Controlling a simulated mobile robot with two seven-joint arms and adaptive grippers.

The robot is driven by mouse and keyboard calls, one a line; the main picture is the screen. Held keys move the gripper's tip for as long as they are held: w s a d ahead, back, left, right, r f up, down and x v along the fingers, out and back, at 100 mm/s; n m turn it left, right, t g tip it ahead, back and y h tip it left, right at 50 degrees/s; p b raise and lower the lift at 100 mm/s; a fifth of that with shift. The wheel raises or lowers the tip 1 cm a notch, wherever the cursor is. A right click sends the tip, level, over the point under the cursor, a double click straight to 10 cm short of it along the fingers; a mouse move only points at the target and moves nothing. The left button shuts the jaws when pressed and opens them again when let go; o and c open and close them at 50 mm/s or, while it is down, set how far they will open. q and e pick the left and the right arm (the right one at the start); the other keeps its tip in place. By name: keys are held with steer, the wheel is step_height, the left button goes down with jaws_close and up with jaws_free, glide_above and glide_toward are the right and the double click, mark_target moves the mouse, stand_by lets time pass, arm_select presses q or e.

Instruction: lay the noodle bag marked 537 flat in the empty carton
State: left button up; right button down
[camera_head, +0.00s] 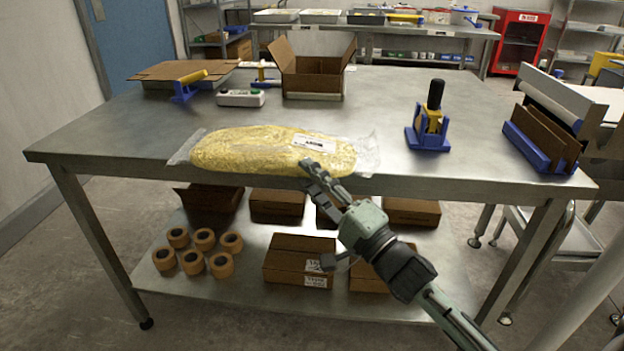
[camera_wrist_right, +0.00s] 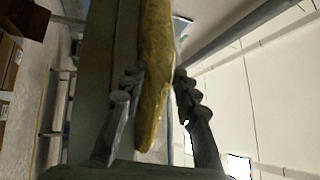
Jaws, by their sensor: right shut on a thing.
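A yellow noodle bag (camera_head: 265,150) in clear film lies at the front edge of the steel table (camera_head: 350,110). A white label is on its right half; its print is too small to read. My right gripper (camera_head: 320,174) is at the bag's front edge, right of its middle, and is shut on it. In the right wrist view the bag (camera_wrist_right: 154,70) stands between the two fingers (camera_wrist_right: 152,98). An open brown carton (camera_head: 314,84) with raised flaps stands at the table's back; its floor is mostly hidden. My left gripper is not in view.
A white button box (camera_head: 241,98) and flat cardboard (camera_head: 165,70) lie left of the carton. A blue tool with a black handle (camera_head: 430,120) and a blue rack of brown boards (camera_head: 545,140) stand right. Cartons and tape rolls (camera_head: 192,262) fill the lower shelf.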

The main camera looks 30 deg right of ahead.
steer(key=shift+r, duration=0.1)
steer(key=c, duration=1.1)
jaws_free()
steer(key=shift+f, duration=0.2)
steer(key=shift+c, duration=0.2)
